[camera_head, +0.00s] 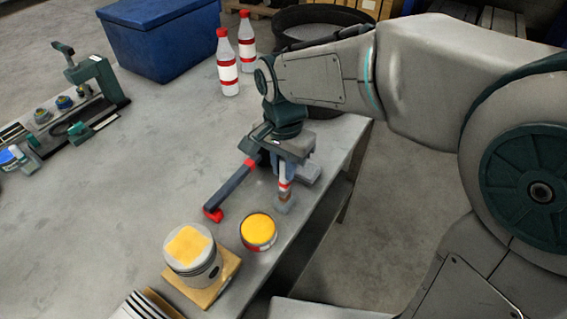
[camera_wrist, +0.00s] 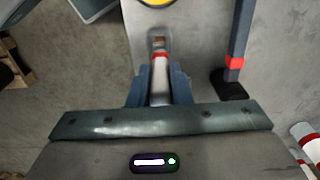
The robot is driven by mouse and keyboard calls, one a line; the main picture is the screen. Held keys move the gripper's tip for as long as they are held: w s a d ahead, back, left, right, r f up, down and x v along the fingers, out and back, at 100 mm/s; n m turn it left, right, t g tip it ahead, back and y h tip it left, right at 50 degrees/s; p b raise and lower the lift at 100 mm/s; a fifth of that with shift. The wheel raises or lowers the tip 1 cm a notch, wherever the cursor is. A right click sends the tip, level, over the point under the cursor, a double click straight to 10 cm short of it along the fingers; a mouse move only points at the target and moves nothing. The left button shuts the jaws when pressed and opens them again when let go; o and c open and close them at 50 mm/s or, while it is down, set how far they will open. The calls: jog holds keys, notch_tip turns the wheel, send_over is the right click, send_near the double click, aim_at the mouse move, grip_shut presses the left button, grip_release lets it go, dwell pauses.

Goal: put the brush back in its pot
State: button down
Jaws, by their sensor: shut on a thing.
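My gripper (camera_head: 284,165) is shut on the brush (camera_head: 285,189), which has a pale handle with a red band and hangs with its head down. In the wrist view the brush (camera_wrist: 159,65) sits between my fingers (camera_wrist: 158,88). The brush head is over the table near its right edge; I cannot tell whether it touches the top. A round pot with a yellow top (camera_head: 258,230) stands on the table, in front of and left of the brush. Only the edge of the pot (camera_wrist: 157,2) shows at the top of the wrist view.
A dark bar with red ends (camera_head: 231,188) lies left of the brush. A piston (camera_head: 193,262) stands on a wooden board (camera_head: 222,281) beside the pot. Two white bottles with red caps (camera_head: 228,75) and a blue bin (camera_head: 160,45) are behind. The table's left middle is clear.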

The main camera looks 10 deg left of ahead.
jog(key=shift+f+b, duration=0.65)
jog(key=shift+f, duration=0.45)
jog(key=c, duration=1.3)
grip_release()
jog(key=shift+r, duration=0.1)
jog(key=shift+o, duration=0.2)
